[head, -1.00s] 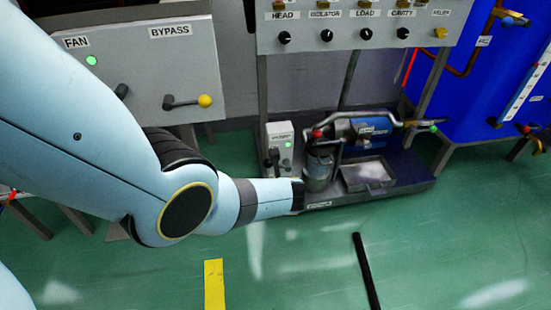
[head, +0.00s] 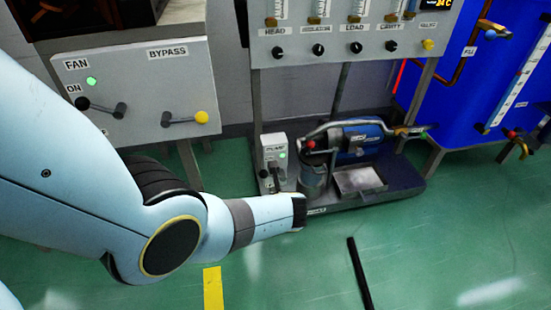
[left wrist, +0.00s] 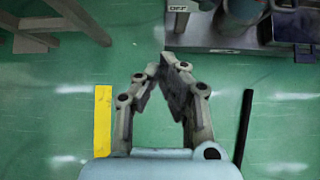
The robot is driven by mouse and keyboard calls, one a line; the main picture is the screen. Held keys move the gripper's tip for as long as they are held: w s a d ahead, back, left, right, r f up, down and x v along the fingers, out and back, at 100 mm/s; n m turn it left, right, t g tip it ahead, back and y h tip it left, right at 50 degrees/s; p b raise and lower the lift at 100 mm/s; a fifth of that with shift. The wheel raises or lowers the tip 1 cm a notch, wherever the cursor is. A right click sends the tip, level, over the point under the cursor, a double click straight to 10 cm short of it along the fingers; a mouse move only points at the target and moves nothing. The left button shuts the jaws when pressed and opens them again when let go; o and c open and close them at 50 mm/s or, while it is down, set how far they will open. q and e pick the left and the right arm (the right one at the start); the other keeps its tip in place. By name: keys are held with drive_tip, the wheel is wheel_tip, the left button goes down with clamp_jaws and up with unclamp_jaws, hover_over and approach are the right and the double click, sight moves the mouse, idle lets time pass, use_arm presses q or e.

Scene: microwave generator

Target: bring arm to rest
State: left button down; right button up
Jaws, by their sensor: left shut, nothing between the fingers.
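My left arm (head: 75,180) comes in from the left in the head view and reaches toward the pump stand. Its gripper is hidden behind the wrist end there. In the left wrist view my left gripper (left wrist: 170,65) is shut and empty, its fingertips together above the green floor. It is apart from the pump base (left wrist: 225,40), which shows at the upper right of that view. My right gripper is in neither view.
A fan and bypass panel (head: 135,95) with levers stands at the left. A valve panel (head: 350,40) is above the pump (head: 360,140). A blue tank (head: 470,85) stands at the right. A yellow strip (head: 213,288) and black strip (head: 360,273) mark the open floor.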

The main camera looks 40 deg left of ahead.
use_arm(q)
drive_tip(key=s+f+n+g+h+p, duration=0.1)
drive_tip(key=s+n, duration=0.7)
drive_tip(key=s, duration=0.8)
drive_tip(key=s+d+f+n+g+h+p, duration=0.1)
drive_tip(key=s+f+n+g+h+p, duration=0.1)
drive_tip(key=s+n+p, duration=0.3)
drive_tip(key=s+d+f+n+g+h+p, duration=0.1)
drive_tip(key=s+n+h+p, duration=0.2)
drive_tip(key=s+n, duration=1)
drive_tip(key=s+p, duration=0.1)
drive_tip(key=s, duration=1.3)
drive_tip(key=shift+d+f+g, duration=0.2)
drive_tip(key=shift+f+g, duration=0.05)
drive_tip(key=shift+g, duration=0.05)
